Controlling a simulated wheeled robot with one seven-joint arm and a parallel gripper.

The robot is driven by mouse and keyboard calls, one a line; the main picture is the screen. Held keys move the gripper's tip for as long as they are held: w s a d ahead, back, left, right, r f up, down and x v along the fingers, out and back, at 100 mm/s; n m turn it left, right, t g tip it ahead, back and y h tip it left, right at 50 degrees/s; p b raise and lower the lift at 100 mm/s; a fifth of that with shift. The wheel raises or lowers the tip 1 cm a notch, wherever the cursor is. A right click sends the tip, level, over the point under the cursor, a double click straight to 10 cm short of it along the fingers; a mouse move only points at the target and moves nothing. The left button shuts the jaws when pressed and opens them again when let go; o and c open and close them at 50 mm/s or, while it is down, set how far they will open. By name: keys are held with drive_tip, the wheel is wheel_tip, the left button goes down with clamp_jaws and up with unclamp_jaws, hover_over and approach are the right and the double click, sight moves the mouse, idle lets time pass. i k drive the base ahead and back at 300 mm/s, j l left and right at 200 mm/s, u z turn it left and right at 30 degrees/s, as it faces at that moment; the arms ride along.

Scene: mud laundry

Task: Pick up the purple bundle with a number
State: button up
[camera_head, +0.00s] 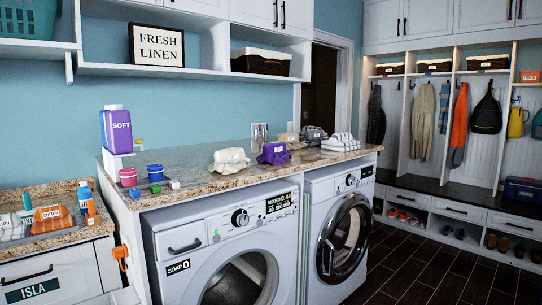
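A purple bundle (273,154) lies on the speckled stone counter (190,165) above the two front-loading machines. It has a small pale tag on its front; any number on it is too small to read. A cream bundle (229,160) lies to its left. Behind and to its right are a beige bundle (290,138) and a grey bundle (314,135). My gripper is not in view.
A folded white striped stack (341,143) sits at the counter's right end. A wall shelf (190,71) hangs above. Dark floor (420,270) is open at right.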

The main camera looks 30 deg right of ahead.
sight(273, 154)
drive_tip(key=i+l+u, duration=0.15)
drive_tip(key=l+u, duration=0.2)
drive_tip(key=l, duration=0.6)
drive_tip(key=l+u, duration=0.35)
drive_tip(key=l, duration=0.6)
drive_tip(key=l+u, duration=0.35)
drive_tip(key=l, duration=0.65)
drive_tip(key=k, duration=0.05)
